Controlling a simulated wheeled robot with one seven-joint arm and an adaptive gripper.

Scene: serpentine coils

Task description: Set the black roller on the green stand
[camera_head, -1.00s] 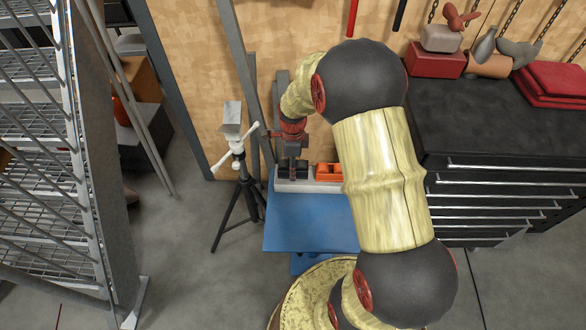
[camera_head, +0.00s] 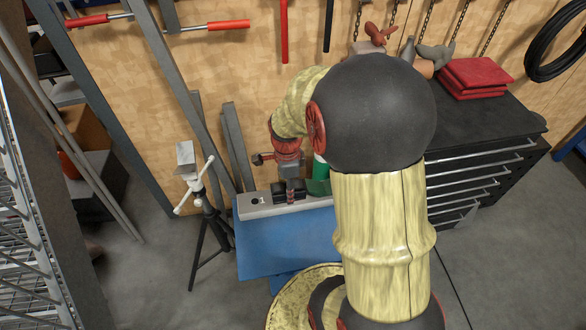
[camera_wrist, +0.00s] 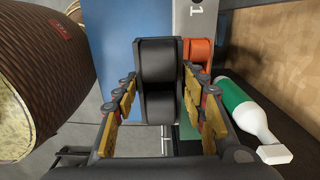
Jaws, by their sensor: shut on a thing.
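The black roller (camera_wrist: 158,75) is between the fingers of my gripper (camera_wrist: 160,108) in the wrist view, and the gripper is shut on it. In the head view the roller (camera_head: 281,192) hangs under my gripper (camera_head: 290,190), over or near the grey bar; its height above it is unclear. In the wrist view only a sliver of green (camera_wrist: 188,131) shows beside the roller and fingers. An orange stand (camera_wrist: 200,50) sits right of the roller there.
The grey bar (camera_head: 252,211), marked 1 in the wrist view, lies along the back of the blue table (camera_head: 285,248). A tripod (camera_head: 206,215) stands left; a black tool cabinet (camera_head: 480,170) stands right.

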